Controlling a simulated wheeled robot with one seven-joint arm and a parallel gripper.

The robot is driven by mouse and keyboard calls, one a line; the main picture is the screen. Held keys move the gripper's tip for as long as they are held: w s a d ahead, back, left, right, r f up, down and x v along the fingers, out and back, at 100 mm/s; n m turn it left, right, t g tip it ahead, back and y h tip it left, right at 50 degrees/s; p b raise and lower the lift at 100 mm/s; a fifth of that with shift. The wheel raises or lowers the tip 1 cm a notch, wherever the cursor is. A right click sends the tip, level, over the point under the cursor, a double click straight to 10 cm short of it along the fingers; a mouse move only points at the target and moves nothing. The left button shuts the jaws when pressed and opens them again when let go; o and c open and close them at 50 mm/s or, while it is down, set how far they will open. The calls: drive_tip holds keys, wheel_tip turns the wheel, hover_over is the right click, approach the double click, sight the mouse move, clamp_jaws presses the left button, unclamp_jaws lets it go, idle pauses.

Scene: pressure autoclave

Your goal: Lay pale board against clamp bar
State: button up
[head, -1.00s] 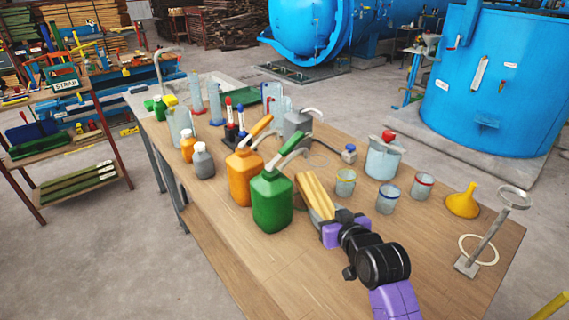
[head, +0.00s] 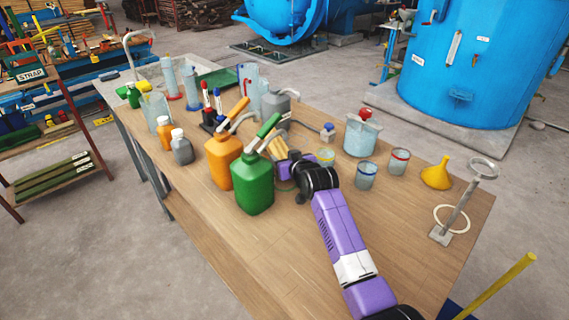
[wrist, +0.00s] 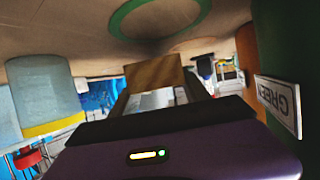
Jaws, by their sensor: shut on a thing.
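The pale board (head: 277,147) is a yellowish, ridged wooden piece, partly hidden behind the green jug (head: 252,185) and my gripper. My gripper (head: 287,158) is shut on it, just right of the green jug. In the wrist view, the brown end of the board (wrist: 155,73) shows between the fingers of my gripper (wrist: 155,92). I cannot pick out the clamp bar in either view.
An orange jug (head: 222,157) stands left of the green one. A yellow-rimmed beaker (head: 326,156) is close to my gripper's right. A large clear jug (head: 361,138), yellow funnel (head: 436,173) and ring stand (head: 462,210) are farther right. The front table (head: 290,255) is clear.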

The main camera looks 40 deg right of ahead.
drive_tip(key=shift+f, duration=1.15)
drive_tip(key=shift+f, duration=0.1)
drive_tip(key=shift+f, duration=0.1)
drive_tip(key=o, duration=1.6)
